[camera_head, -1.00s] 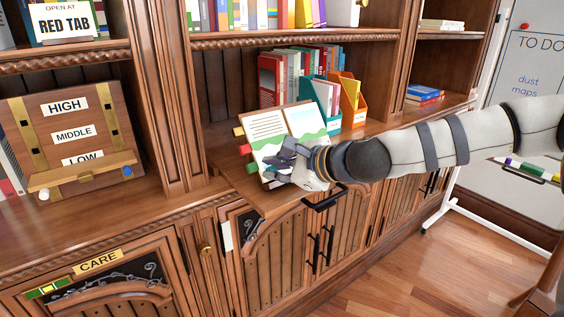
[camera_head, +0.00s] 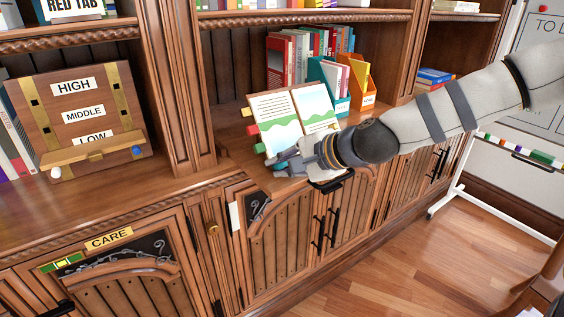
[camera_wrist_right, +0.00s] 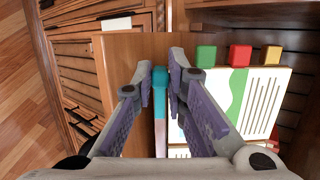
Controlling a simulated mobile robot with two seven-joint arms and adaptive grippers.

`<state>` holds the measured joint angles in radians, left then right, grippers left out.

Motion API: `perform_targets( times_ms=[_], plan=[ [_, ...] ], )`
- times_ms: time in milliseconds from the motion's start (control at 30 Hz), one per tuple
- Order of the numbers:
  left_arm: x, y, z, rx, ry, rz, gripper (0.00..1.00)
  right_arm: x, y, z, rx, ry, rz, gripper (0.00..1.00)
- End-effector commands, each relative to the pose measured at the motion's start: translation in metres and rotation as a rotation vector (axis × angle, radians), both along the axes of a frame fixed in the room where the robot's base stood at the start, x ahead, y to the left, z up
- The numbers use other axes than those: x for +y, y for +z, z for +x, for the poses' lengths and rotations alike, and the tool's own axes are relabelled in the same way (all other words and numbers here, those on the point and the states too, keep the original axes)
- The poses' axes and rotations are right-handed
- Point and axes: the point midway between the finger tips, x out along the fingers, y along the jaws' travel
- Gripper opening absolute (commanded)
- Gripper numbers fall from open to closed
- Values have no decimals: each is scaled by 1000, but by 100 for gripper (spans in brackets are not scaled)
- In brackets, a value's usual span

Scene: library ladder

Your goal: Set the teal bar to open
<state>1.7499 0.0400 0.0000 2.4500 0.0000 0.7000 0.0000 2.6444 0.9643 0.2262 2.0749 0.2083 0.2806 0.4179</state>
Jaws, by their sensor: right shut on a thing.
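The teal bar (camera_wrist_right: 160,95) shows in the right wrist view as a narrow upright strip between the two fingers of my right gripper (camera_wrist_right: 165,78). My right gripper is shut on it, and the fingers hide its sides. In the head view, my right gripper (camera_head: 282,165) is low in front of an open book (camera_head: 282,117) on the pull-out shelf (camera_head: 240,152). Only a small bit of teal shows by the fingers there. My left gripper is not in view.
Green, red and yellow tabs (camera_wrist_right: 240,55) stick out from the book's edge. Teal and orange file holders (camera_head: 360,88) stand behind it at the right. A board marked HIGH, MIDDLE and LOW (camera_head: 85,115) stands at the left. The floor (camera_head: 420,255) is clear.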

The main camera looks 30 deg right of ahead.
Motion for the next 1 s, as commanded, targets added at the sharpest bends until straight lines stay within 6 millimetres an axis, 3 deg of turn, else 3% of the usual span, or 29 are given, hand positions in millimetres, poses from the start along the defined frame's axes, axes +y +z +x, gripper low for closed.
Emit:
perform_targets(
  times_ms=[633,667,733,1000],
  plan=[
    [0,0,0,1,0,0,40,-1,-3,-1,1,22,-35,0],
    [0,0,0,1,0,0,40,-1,-3,-1,1,22,-35,20],
    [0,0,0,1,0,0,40,-1,-3,-1,1,22,-35,33],
    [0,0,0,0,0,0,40,0,-2,-1,-1,22,-34,33]
  ],
)
